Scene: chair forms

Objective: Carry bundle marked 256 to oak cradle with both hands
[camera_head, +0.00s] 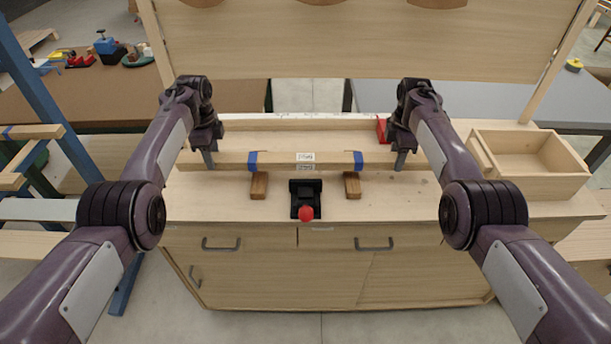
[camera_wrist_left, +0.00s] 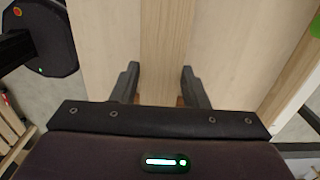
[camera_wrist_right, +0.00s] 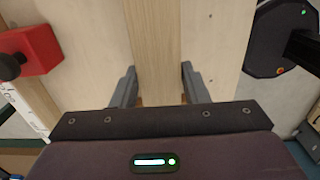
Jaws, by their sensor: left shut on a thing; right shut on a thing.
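A long pale wooden bundle (camera_head: 330,160) with a blue band near each end and a small white label at its middle lies crosswise over the bench; the label is too small to read surely. My left gripper (camera_head: 208,160) is shut on its left part and my right gripper (camera_head: 402,160) on its right part. The wood also runs between the fingers in the left wrist view (camera_wrist_left: 164,45) and the right wrist view (camera_wrist_right: 155,45). Two brown wooden blocks, left (camera_head: 259,186) and right (camera_head: 352,186), are just in front of the bundle. I cannot tell whether they are the oak cradle or touch the bundle.
A black device with a red knob (camera_head: 306,213) stands between the blocks at the bench's front. An open wooden box (camera_head: 535,185) is at the right. A red block (camera_head: 382,130) sits behind my right gripper. A pale rail (camera_head: 300,124) runs along the back.

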